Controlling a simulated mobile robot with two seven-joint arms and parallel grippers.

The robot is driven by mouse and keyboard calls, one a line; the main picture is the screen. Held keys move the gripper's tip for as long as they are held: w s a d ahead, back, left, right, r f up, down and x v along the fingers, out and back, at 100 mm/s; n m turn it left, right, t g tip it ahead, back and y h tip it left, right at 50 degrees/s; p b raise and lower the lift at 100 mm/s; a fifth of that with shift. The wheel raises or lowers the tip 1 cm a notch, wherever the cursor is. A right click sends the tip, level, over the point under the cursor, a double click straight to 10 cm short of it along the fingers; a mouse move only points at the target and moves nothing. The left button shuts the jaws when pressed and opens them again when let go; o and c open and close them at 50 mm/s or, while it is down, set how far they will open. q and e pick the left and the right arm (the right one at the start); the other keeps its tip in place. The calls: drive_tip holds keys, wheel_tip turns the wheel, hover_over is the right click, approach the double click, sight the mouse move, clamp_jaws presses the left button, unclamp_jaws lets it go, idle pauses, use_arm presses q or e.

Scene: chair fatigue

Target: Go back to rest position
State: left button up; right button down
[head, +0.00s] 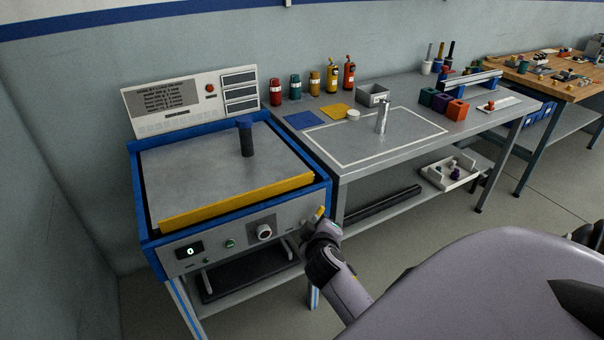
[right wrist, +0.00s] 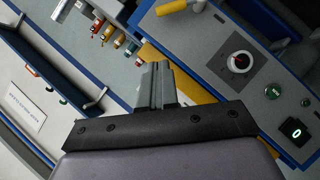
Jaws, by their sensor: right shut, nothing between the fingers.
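My right gripper (head: 308,236) is at the front right corner of the blue-framed test machine (head: 141,205), by its control panel. In the right wrist view its two grey fingers (right wrist: 154,86) are together with nothing between them. A yellow-tipped lever (head: 319,212) stands right by the gripper in the head view. In the right wrist view the yellow handle (right wrist: 172,7) shows apart from the fingers. My left gripper is not in view.
A dark cylinder (head: 246,138) stands on the machine's grey plate. The grey workbench (head: 395,150) to the right holds bottles, coloured blocks and a metal cylinder (head: 382,117). A wooden table (head: 540,84) is at far right. Open floor (head: 500,215) lies before the benches.

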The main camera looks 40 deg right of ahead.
drive_tip(key=s+a+f+y, duration=0.4)
drive_tip(key=s+a+y, duration=0.1)
drive_tip(key=s+a, duration=0.4)
drive_tip(key=s+a+f+y, duration=0.5)
drive_tip(key=s+a, duration=0.3)
drive_tip(key=a, duration=0.4)
drive_tip(key=shift+s+m+y, duration=0.3)
drive_tip(key=shift+s+y, duration=0.1)
